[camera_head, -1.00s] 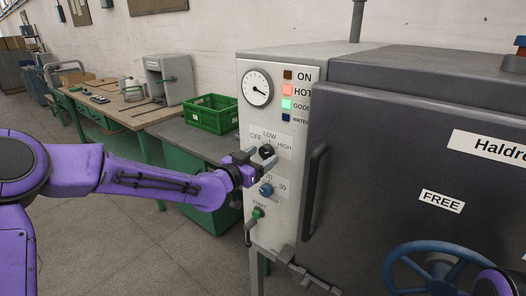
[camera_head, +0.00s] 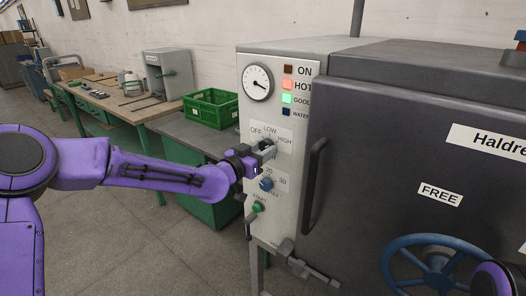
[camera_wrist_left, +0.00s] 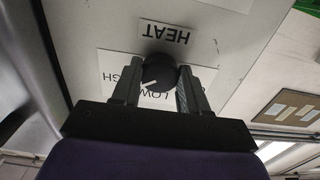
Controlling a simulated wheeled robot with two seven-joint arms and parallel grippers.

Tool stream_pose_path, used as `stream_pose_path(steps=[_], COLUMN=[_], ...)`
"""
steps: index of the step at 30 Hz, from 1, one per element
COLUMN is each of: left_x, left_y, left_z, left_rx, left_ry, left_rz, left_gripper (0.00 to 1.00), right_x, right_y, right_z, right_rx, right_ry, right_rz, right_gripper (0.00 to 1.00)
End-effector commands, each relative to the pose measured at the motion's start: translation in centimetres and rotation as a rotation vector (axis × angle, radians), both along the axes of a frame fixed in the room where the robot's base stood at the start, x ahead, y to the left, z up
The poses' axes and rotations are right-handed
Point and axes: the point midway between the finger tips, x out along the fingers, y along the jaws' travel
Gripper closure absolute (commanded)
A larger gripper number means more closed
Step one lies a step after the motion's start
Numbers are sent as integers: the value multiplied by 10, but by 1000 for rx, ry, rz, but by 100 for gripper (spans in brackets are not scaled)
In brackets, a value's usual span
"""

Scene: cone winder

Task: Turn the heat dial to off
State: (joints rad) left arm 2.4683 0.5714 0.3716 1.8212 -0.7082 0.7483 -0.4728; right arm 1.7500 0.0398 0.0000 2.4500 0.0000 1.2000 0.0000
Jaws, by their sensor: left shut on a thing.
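The heat dial (camera_wrist_left: 158,72) is a round black knob on the machine's pale front panel, under an upside-down HEAT label (camera_wrist_left: 165,33) in the left wrist view. Its white mark points down and left there, toward the side between LOW and HIGH. My left gripper (camera_head: 266,148) is at the dial in the head view, with OFF, LOW and HIGH printed around it. Its two fingers stand on either side of the knob, shut on it. The gripper mostly hides the dial in the head view. My right gripper is out of view.
Below the dial are a blue knob (camera_head: 266,184) and a green start knob (camera_head: 258,207). Above are a gauge (camera_head: 258,83) and indicator lights, with HOT lit red. A dark door with a handle (camera_head: 314,185) stands close on the right. A green crate (camera_head: 211,109) is behind left.

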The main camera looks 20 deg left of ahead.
Motion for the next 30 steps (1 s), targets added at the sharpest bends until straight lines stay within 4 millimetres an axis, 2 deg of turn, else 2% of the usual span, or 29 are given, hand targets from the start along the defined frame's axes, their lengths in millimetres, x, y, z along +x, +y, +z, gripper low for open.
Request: stream_pose_path(steps=[30], left_x=[0], left_y=[0], left_z=[-2], left_rx=[-863], left_ry=[311], left_rz=[3], left_gripper=[87], right_x=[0], right_y=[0], right_z=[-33], right_rx=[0], right_ry=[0], right_rz=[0], right_gripper=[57])
